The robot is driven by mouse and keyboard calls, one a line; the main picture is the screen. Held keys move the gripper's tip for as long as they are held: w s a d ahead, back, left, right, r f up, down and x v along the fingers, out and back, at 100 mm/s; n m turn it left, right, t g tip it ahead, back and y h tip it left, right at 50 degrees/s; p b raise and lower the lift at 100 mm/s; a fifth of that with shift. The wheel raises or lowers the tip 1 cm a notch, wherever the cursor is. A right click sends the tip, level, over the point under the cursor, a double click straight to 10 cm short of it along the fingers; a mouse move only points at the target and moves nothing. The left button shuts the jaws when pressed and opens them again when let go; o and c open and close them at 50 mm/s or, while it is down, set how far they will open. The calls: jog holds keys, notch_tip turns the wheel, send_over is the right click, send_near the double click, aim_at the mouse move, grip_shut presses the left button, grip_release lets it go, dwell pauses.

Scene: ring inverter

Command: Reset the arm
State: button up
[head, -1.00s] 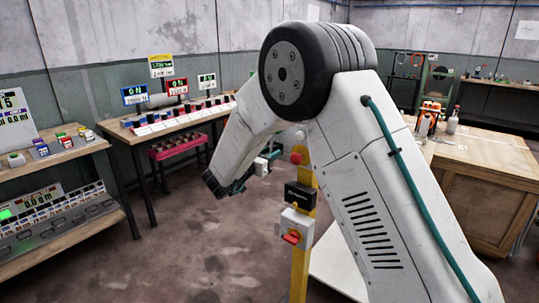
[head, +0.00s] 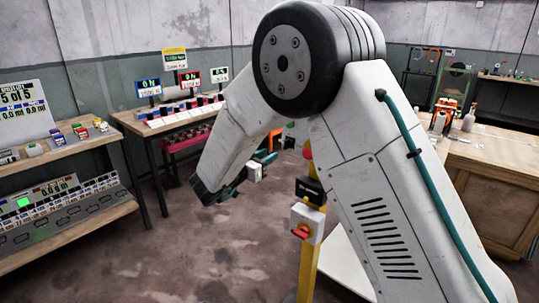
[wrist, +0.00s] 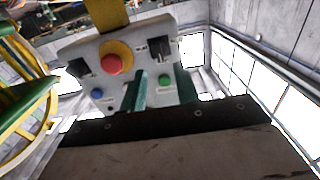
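My arm fills the middle of the head view, bent at a large dark joint, with the forearm angled down to the left. Beyond the fingers is a grey control panel (wrist: 82,52) with a red button on a yellow ring (wrist: 113,62), a blue button (wrist: 97,93) and a green button (wrist: 165,80). I cannot tell whether the fingers touch the panel.
A yellow post with a red-handled switch box (head: 305,222) stands close by my arm. Shelves with displays (head: 68,140) stand at the left, a bench with signs (head: 140,118) behind. A wooden workbench (head: 490,185) is at the right. The left floor is clear.

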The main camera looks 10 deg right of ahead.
jog(key=w+a+f+n+t+y, duration=0.25)
jog(key=a+f+n+y, duration=0.25)
jog(key=a+f+y, duration=0.4)
jog(key=s+a+r+n+g+y, duration=0.2)
jog(key=s+g+y, duration=0.1)
jog(key=s+y, duration=0.2)
jog(key=s+a+r+n+g+y, duration=0.2)
jog(key=s+g+y, duration=0.1)
jog(key=s+y, duration=0.15)
jog(key=s+d+r+g+h, duration=0.1)
jog(key=s+d+r+g, duration=0.1)
jog(key=s+d, duration=0.5)
jog(key=s+d+r+n+g+h, duration=0.1)
jog(key=s+d+r, duration=0.4)
jog(key=s, duration=1.2)
jog(key=s+d+r+g+h, duration=0.2)
jog(key=s+d+r, duration=0.1)
jog(key=s+d, duration=0.8)
jog(key=shift+s+r+n+g, duration=0.3)
jog(key=shift+s+n+g, duration=0.1)
jog(key=shift+s, duration=0.65)
